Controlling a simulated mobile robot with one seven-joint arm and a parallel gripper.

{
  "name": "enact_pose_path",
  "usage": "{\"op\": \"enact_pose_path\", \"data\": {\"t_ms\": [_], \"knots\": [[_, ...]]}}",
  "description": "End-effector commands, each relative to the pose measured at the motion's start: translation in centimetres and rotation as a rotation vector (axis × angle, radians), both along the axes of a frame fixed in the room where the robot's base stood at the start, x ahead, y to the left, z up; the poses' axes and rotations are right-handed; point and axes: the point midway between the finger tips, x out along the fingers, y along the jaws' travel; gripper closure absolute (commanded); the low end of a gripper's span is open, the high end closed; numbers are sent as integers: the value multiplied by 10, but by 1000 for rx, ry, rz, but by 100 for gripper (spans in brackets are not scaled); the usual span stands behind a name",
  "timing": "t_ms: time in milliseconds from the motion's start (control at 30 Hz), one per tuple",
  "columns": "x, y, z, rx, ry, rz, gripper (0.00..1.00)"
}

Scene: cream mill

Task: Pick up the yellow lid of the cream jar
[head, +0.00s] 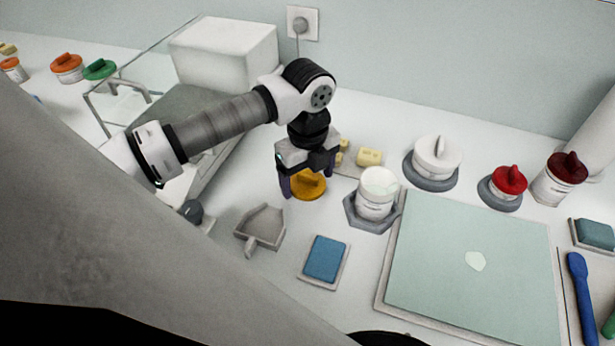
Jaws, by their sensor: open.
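The yellow lid (309,186) lies on the white worktop, with its raised grip partly hidden behind my gripper. My gripper (302,186) points down over the lid with its jaws open, one finger at the lid's left side and the other near its right side. Whether the fingers touch the lid I cannot tell. The open cream jar (377,196), white with cream at its top, stands in a grey hexagonal holder (370,222) just right of the lid.
Yellow blocks (369,157) lie behind the lid. A grey scoop (262,228) and a blue pad (326,258) lie in front. A pale green board (470,250) fills the right. White (437,158) and red (510,179) lids stand behind it. A white box machine (222,55) stands back left.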

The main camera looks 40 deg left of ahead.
Motion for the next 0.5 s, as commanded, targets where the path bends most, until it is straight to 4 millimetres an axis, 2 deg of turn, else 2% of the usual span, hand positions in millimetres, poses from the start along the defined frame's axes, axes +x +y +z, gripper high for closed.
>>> {"op": "enact_pose_path", "data": {"t_ms": [167, 400, 500], "knots": [[0, 0, 0, 0, 0, 0, 20], [0, 0, 0, 0, 0, 0, 51], [0, 0, 0, 0, 0, 0, 53]]}}
